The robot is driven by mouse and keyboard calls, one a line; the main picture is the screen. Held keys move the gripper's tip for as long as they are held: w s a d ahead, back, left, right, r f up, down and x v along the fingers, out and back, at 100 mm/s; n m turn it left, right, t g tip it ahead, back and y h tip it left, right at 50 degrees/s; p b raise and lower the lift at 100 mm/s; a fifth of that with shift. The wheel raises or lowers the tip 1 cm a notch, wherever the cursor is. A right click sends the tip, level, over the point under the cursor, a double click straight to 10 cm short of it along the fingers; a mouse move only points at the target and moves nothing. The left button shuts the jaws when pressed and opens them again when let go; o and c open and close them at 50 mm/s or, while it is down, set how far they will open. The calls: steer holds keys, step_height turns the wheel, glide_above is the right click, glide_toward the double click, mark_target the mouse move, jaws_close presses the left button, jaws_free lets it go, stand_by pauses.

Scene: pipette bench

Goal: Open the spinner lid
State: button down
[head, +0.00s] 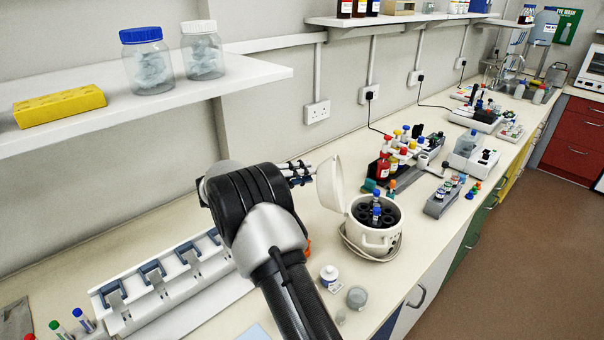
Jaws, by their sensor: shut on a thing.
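The white spinner (374,238) stands on the bench right of my arm. Its lid (329,184) is raised, standing roughly upright on the spinner's left side. The dark rotor (384,217) inside is exposed, and blue-capped tubes (376,207) stand in it. My gripper (309,171) is at the outer left side of the raised lid, with its fingers at the lid's edge. It is shut on the lid; the exact contact is small and partly hidden.
A white rack with blue clips (170,290) lies at left. Red bottles and a tube rack (384,168) stand behind. A shelf (150,85) overhangs the back left.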

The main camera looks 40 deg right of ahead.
mark_target(327, 163)
steer(key=shift+s+d, duration=0.1)
stand_by(0.3)
steer(key=s+d+r+m+t+y+b, duration=0.1)
steer(key=s+d+r+m+y+b, duration=0.1)
steer(key=s+d+r+y, duration=0.1)
steer(key=shift+s+d+r, duration=0.35)
steer(key=shift+s+d, duration=0.1)
steer(key=c, duration=1.5)
jaws_free()
steer(key=shift+w, duration=0.1)
steer(key=shift+o, duration=0.2)
steer(key=shift+r, duration=0.1)
steer(key=v, duration=1.2)
